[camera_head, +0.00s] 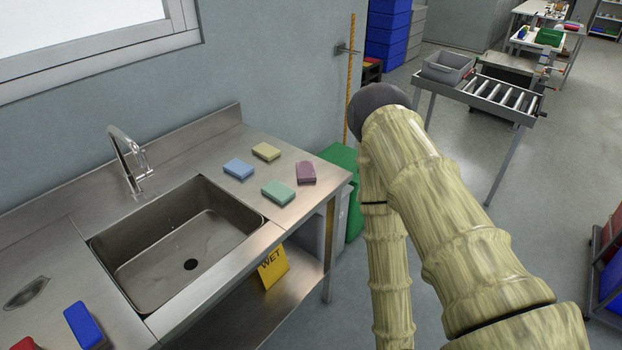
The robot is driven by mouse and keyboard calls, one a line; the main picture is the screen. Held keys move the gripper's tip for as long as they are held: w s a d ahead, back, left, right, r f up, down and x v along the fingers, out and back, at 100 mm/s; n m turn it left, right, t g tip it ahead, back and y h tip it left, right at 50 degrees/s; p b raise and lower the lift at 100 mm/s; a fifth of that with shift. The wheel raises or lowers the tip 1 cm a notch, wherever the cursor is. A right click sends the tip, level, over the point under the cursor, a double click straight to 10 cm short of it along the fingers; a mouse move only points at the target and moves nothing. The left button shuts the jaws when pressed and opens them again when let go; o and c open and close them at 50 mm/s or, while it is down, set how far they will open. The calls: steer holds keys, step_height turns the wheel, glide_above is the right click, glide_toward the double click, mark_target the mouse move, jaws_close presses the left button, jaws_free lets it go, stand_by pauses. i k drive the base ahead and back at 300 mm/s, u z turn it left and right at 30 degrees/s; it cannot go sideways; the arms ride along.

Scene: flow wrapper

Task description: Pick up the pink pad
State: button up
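The pink pad (306,173) looks mauve-pink and lies flat on the right end of the steel sink counter, near its right edge. A yellow pad (266,152), a blue pad (238,169) and a green pad (278,192) lie close to its left, apart from it. My arm, in a tan ribbed cover, stands to the right of the counter, apart from the pads. Its lower section runs down out of the bottom of the picture, and my gripper is not in view.
The sink basin (190,236) and faucet (130,160) are left of the pads. A blue object (84,325) lies at the counter's lower left. A green bin (345,160) stands by the counter's right end. A roller conveyor (500,95) with a grey tote (447,67) stands behind my arm.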

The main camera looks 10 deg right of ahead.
mark_target(306, 171)
steer(key=z, duration=2.3)
steer(key=i, duration=1.85)
steer(key=u, duration=2.8)
